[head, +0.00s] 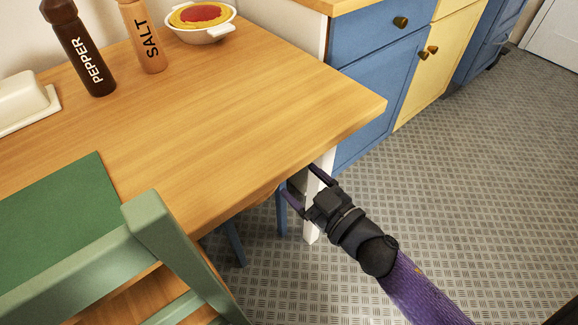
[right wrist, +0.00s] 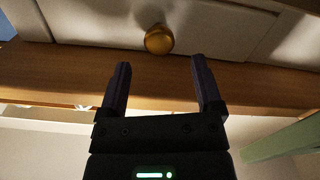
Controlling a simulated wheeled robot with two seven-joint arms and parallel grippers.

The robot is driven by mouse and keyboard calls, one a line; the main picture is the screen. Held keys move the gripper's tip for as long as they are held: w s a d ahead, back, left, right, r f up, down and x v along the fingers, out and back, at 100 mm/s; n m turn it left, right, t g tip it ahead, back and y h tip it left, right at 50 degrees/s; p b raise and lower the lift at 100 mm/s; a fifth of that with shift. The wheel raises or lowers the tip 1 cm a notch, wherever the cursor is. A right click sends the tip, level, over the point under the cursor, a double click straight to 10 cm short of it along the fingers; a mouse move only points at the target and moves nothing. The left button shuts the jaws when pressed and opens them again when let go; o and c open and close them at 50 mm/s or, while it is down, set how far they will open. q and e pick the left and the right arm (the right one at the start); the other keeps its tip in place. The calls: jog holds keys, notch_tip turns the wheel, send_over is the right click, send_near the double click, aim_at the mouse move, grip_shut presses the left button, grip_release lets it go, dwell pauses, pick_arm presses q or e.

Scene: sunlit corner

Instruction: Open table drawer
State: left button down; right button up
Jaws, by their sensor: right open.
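The wooden table (head: 230,120) fills the left and middle of the head view. Its drawer front is hidden there under the tabletop edge. In the right wrist view a pale drawer front (right wrist: 100,22) shows at the top with a round brass knob (right wrist: 159,40). My right gripper (head: 300,185) is at the table's near right edge, beside a white table leg. In the right wrist view this gripper (right wrist: 160,80) is open and empty. The knob lies a little beyond the fingertips, roughly centred between them. I cannot see any contact. My left gripper is not in view.
A green chair (head: 160,230) stands against the table at the lower left. A pepper mill (head: 78,45), a salt mill (head: 142,38), a white bowl (head: 200,30) and a butter dish (head: 22,98) stand on the table. Blue cabinets (head: 380,75) are behind. The floor (head: 480,170) at right is clear.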

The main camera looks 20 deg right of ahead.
jog(key=shift+b+x, duration=0.3)
jog(key=shift+x, duration=1.65)
grip_shut()
